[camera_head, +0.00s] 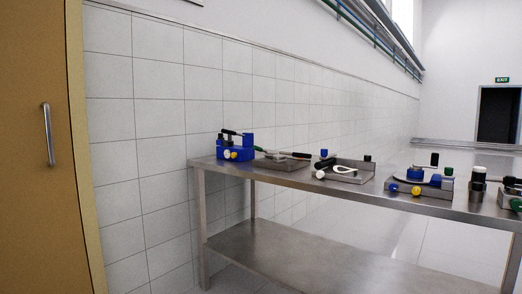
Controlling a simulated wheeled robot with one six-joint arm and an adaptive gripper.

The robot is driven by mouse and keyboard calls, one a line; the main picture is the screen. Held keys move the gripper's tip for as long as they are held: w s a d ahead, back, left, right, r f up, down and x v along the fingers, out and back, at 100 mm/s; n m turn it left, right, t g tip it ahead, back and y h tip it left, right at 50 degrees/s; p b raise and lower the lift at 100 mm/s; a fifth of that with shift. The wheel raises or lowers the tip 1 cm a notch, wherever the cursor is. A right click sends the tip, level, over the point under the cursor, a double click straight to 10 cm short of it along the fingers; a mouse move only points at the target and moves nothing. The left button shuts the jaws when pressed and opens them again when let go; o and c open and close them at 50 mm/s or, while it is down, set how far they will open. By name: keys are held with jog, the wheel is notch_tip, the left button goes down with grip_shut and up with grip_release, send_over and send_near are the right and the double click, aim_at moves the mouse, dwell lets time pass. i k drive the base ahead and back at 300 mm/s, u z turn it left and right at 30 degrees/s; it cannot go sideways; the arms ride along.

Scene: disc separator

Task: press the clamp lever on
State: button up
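Several small devices with handles stand on a steel table (300,179), and I cannot tell which handle is the clamp lever. At the table's left end is a blue device (236,154) with a yellow knob and a dark green-tipped handle. Further right is a metal fixture (350,174) with a white ring-shaped part and a white knob. Then comes a metal-based device (418,192) with blue and yellow knobs and a dark handle. My gripper is not in view.
A dark cylinder (478,185) and a partly cut-off device with a green knob (515,204) stand at the right. The table has an empty lower shelf (300,262). A tan cabinet (35,150) stands at the left. A tiled wall (160,120) runs behind the table.

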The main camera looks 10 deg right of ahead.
aim_at(256, 148)
jog(key=z, duration=0.45)
jog(key=i, duration=1.25)
